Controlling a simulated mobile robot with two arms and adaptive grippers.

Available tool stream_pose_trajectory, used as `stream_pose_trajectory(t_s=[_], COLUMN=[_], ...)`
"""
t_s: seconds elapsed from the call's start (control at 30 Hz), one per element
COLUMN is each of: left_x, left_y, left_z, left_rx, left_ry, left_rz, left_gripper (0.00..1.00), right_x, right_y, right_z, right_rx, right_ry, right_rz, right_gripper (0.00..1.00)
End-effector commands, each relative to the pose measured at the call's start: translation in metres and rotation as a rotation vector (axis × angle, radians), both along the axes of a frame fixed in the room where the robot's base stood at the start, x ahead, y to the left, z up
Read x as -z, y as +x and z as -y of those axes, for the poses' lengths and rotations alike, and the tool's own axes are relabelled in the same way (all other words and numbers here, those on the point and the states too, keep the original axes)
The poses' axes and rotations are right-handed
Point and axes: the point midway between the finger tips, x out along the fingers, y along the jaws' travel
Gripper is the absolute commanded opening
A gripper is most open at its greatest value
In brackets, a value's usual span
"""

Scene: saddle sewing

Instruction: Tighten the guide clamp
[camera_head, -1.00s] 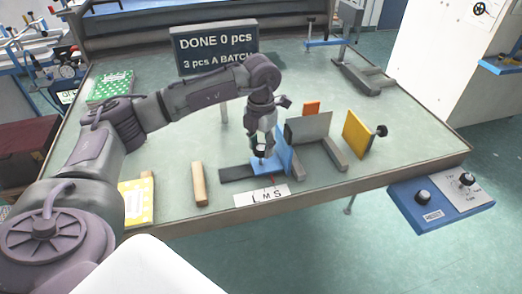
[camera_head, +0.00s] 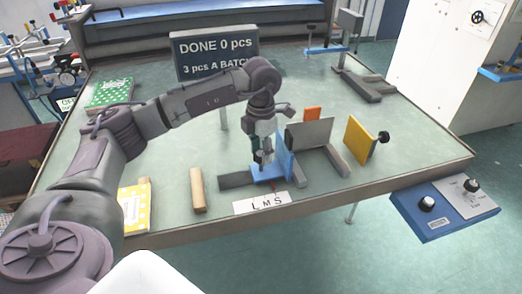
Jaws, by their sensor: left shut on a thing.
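The guide is a blue L-shaped block (camera_head: 267,174) on a dark flat rail (camera_head: 234,181) near the front middle of the table. A small red pointer (camera_head: 273,186) sits at its front, above a white label strip marked L M S (camera_head: 262,203). My left gripper (camera_head: 262,158) points down over the blue block, just left of its upright plate. It is shut on the guide's clamp knob, which is mostly hidden between the fingers. My right gripper is not in view.
A grey plate (camera_head: 309,133) stands right behind the guide, with a yellow plate with a black knob (camera_head: 358,138) farther right. A wooden bar (camera_head: 198,190) and a yellow booklet (camera_head: 136,206) lie to the left. A sign (camera_head: 215,53) stands at the back.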

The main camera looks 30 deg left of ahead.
Motion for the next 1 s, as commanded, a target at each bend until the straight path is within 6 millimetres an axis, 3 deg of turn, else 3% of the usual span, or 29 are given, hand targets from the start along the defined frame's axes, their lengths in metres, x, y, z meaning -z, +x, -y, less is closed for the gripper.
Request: stream_pose_trajectory(t_s=[0.03, 0.07, 0.2, 0.5, 0.63, 1.0], left_x=[-0.003, -0.003, -0.002, -0.001, -0.010, -0.084], left_y=[0.002, 0.002, 0.001, 0.001, 0.001, 0.002], left_z=[0.000, 0.000, 0.000, 0.000, 0.000, 0.000], left_rx=[-0.002, -0.003, -0.003, -0.002, -0.002, -0.003], left_ry=[-0.001, -0.001, 0.000, 0.000, -0.002, -0.002], left_rz=[0.007, 0.007, 0.005, 0.002, 0.004, 0.007], left_gripper=[0.10, 0.46, 0.69, 0.70, 0.70, 0.70], right_x=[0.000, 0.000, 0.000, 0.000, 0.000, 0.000], right_y=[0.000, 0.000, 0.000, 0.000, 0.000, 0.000], right_z=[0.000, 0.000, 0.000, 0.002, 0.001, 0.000], right_rx=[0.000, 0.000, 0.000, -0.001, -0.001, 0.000], right_ry=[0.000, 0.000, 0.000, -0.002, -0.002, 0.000], right_rz=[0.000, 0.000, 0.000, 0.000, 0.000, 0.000], right_gripper=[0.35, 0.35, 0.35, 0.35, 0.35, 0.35])
